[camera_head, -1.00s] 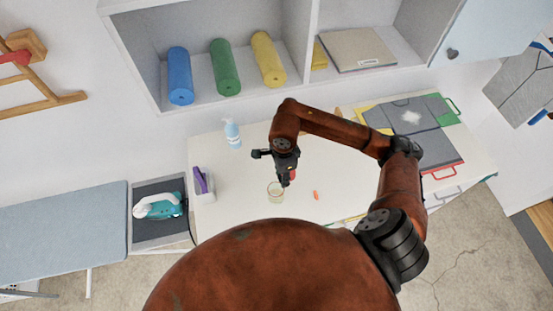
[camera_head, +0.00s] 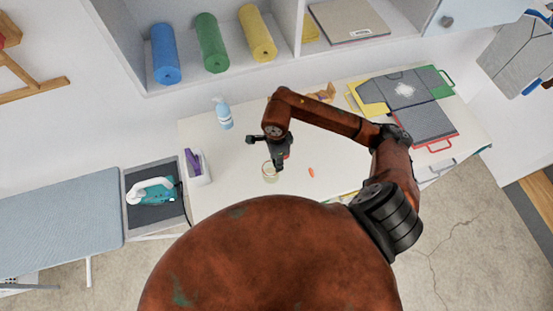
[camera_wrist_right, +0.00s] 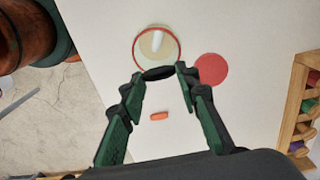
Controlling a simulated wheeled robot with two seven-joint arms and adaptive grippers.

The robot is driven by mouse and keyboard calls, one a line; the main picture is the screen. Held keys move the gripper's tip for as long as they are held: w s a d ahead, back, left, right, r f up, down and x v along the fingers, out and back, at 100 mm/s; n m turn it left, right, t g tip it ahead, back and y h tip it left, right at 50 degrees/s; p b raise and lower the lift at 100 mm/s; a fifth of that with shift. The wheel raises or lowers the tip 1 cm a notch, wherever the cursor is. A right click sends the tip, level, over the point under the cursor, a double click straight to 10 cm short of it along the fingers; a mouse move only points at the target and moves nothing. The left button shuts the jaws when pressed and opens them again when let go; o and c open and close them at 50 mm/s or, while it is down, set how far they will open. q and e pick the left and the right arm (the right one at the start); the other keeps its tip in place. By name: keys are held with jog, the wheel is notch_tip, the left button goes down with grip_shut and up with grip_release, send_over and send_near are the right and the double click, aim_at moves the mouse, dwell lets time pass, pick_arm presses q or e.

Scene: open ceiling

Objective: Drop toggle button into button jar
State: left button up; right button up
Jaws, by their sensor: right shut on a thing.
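My right gripper (camera_wrist_right: 158,74) is shut on a dark oval piece (camera_wrist_right: 158,73), apparently the toggle button, gripped between its fingertips. In the right wrist view, the glass button jar (camera_wrist_right: 146,43) has a reddish rim and a pale oblong thing inside. The held piece overlaps the jar's near rim in that view; the height between them is unclear. In the head view, the gripper (camera_head: 278,164) is just above and right of the jar (camera_head: 270,173), and the held piece cannot be made out. A round red disc (camera_wrist_right: 211,68) lies beside the jar. My left gripper is out of view.
A small orange piece (camera_head: 312,172) lies on the white table (camera_head: 230,180). A spray bottle (camera_head: 223,114) stands farther back. A purple-topped holder (camera_head: 196,167) is at left, folded garments (camera_head: 424,118) at right. A wooden rack with spools (camera_wrist_right: 302,110) borders the wrist view.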

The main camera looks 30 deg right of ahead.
jog(key=o, duration=0.8)
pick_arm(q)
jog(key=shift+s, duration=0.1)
pick_arm(e)
notch_tip(320, 180, up, 12)
jog(key=shift+r, duration=0.1)
dwell(0.6)
